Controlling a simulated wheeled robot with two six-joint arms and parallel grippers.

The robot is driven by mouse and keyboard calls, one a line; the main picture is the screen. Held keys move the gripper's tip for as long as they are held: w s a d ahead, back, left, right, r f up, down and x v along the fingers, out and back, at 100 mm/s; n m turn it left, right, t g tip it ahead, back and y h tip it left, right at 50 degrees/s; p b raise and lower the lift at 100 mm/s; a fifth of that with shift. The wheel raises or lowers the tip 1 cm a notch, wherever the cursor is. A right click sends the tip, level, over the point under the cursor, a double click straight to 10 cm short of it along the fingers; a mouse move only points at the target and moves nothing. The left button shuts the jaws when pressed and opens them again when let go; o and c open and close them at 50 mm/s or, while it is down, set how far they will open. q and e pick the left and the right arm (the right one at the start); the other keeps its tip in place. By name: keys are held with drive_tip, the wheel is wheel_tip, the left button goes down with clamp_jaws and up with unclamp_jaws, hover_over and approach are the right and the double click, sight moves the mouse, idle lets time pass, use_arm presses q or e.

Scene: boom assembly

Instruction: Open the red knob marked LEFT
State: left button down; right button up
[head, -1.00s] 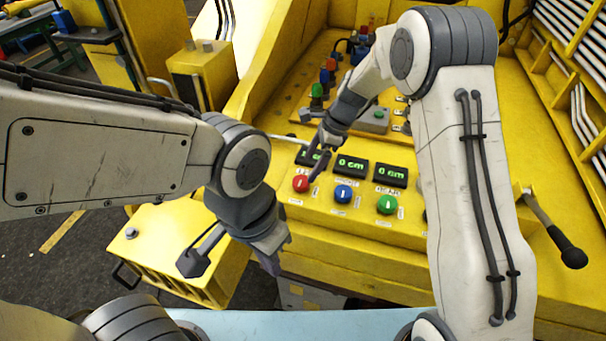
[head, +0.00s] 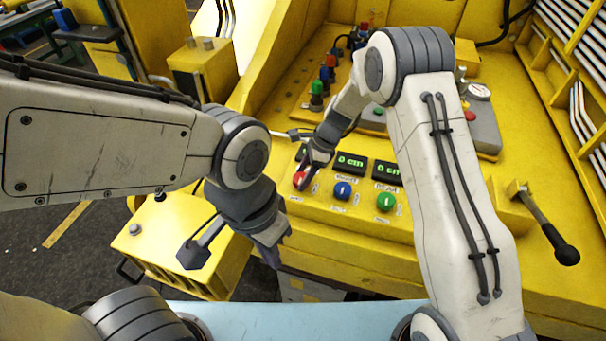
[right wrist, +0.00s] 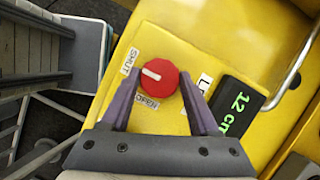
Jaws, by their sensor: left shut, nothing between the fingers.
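The red knob (head: 298,180) is at the left end of the yellow panel's knob row. In the right wrist view the knob (right wrist: 165,88) has a white mark pointing toward the SHUT label (right wrist: 130,62); the OPEN label (right wrist: 146,101) is below it. My right gripper (head: 306,176) is at the knob. Its purple fingers (right wrist: 160,75) are spread, one on each side of the knob; I cannot tell whether they touch it. My left gripper (head: 275,260) is shut and empty, low in front of the panel.
A blue knob (head: 342,191) and a green knob (head: 386,202) sit to the right of the red knob. A display (right wrist: 236,104) beside the red knob reads 12 cm. A black-handled lever (head: 550,230) stands at the right. Coloured switches (head: 323,80) rise behind.

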drive_tip(key=shift+n, duration=0.3)
drive_tip(key=n, duration=0.2)
drive_tip(key=n+g, duration=0.1)
drive_tip(key=shift+w+n+g+h+b, duration=0.2)
drive_tip(key=shift+n+g+h+b, duration=0.1)
drive_tip(key=shift+n+b, duration=0.1)
drive_tip(key=n+g+h+b, duration=0.1)
drive_tip(key=n, duration=0.3)
drive_tip(key=shift+w+a, duration=0.1)
drive_tip(key=n, duration=0.2)
drive_tip(key=n+g+h+b, duration=0.1)
drive_tip(key=n, duration=0.2)
drive_tip(key=shift+a+h, duration=0.1)
drive_tip(key=shift+h, duration=0.2)
drive_tip(key=n, duration=0.2)
drive_tip(key=n+h, duration=0.1)
drive_tip(key=n, duration=0.1)
drive_tip(key=shift+a+r+h, duration=0.1)
drive_tip(key=shift+a+h, duration=0.05)
drive_tip(key=shift+h, duration=0.15)
drive_tip(key=shift+n, duration=0.3)
drive_tip(key=o, duration=1.4)
drive_tip(key=shift+c, duration=0.2)
